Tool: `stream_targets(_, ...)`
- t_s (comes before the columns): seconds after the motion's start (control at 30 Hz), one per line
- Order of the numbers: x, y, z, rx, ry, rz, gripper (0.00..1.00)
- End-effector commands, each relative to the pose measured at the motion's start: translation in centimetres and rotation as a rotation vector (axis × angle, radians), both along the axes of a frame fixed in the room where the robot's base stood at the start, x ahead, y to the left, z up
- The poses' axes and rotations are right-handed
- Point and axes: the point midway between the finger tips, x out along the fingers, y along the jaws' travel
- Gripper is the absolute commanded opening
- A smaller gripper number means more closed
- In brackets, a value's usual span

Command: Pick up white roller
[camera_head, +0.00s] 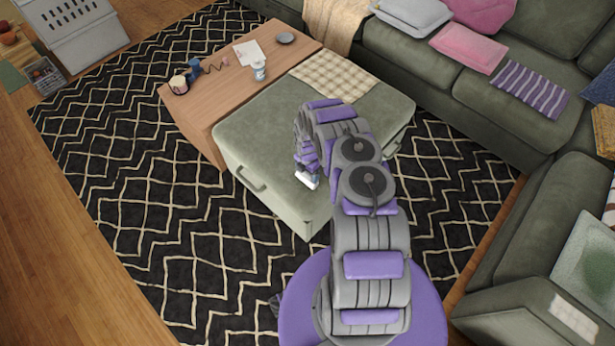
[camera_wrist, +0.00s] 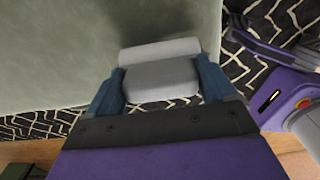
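The white roller (camera_wrist: 160,50) is in front of my gripper (camera_wrist: 162,78) in the wrist view, a pale cylinder with a greyer part nearer me. The two blue fingers press against its left and right sides, so my gripper is shut on it. In the head view the roller (camera_head: 308,181) shows as a small white piece at the end of my arm, over the front edge of the green ottoman (camera_head: 262,133). My arm hides part of the ottoman. Whether the roller touches the ottoman I cannot tell.
A wooden table (camera_head: 218,105) behind the ottoman carries a cup, a can, a dark plate and papers. A checked cloth (camera_head: 335,73) lies on the ottoman. A green sectional sofa (camera_head: 430,60) stands behind and right. The patterned rug (camera_head: 130,170) at left is clear.

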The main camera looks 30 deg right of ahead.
Motion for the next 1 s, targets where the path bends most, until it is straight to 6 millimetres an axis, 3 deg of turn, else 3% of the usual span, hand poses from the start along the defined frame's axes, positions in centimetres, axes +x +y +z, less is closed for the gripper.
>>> stream_targets(0.27,0.0,-0.2,0.0,0.002,0.000,-0.002,0.50)
stream_targets(0.57,0.1,-0.2,0.6,0.002,-0.002,-0.002,0.50)
stream_targets(1.0,0.1,-0.2,8.3,0.000,-0.002,-0.001,0.50)
